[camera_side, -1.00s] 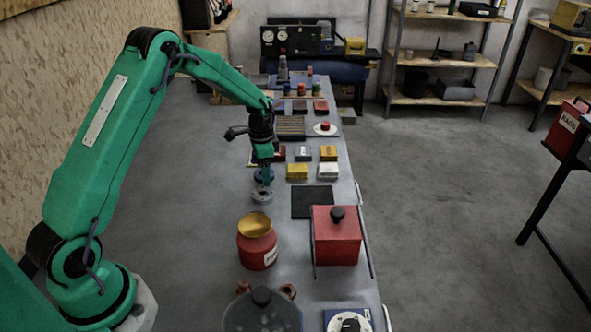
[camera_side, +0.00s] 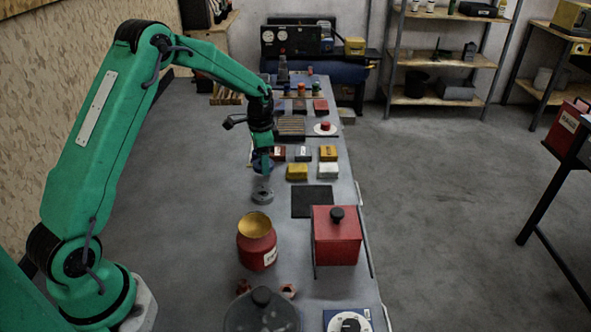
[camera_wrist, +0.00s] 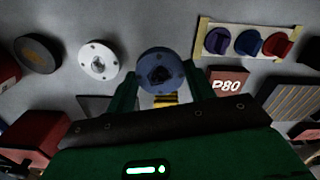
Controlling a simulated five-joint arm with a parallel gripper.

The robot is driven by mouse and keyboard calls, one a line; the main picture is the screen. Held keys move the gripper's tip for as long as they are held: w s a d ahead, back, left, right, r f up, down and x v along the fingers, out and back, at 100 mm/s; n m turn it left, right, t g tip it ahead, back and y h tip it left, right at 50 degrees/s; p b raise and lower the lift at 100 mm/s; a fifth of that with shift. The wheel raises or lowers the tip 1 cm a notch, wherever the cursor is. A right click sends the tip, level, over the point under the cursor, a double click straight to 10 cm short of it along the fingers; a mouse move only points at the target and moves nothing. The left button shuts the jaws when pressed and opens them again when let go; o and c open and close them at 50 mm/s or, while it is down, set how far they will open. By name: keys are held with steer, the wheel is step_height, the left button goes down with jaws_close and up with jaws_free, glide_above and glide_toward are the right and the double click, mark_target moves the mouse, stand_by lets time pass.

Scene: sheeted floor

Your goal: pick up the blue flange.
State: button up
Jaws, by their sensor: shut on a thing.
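The blue flange (camera_wrist: 163,62) is a round disc with a dark centre and small holes, seen between the two green fingers of my gripper (camera_wrist: 160,92) in the wrist view. My gripper is shut on it. In the side view the flange (camera_side: 262,168) shows in part at the tip of my gripper (camera_side: 262,160), above the bench. A grey flange (camera_side: 262,196) lies on the bench just in front of it.
Yellow (camera_side: 297,172) and white (camera_side: 328,171) boxes stand to the right, with a black mat (camera_side: 312,202) nearer. A red pot (camera_side: 257,248) and a red lidded box (camera_side: 338,242) stand in front. Several knobs on a board (camera_wrist: 248,42) lie right of the flange.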

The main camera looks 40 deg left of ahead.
steer(key=s+d+r, duration=0.3)
steer(key=d+r, duration=0.4)
steer(key=d, duration=0.4)
steer(key=shift+s+r, duration=0.2)
steer(key=shift+r, duration=0.1)
steer(key=shift+w+d, duration=0.1)
steer(key=shift+d, duration=0.05)
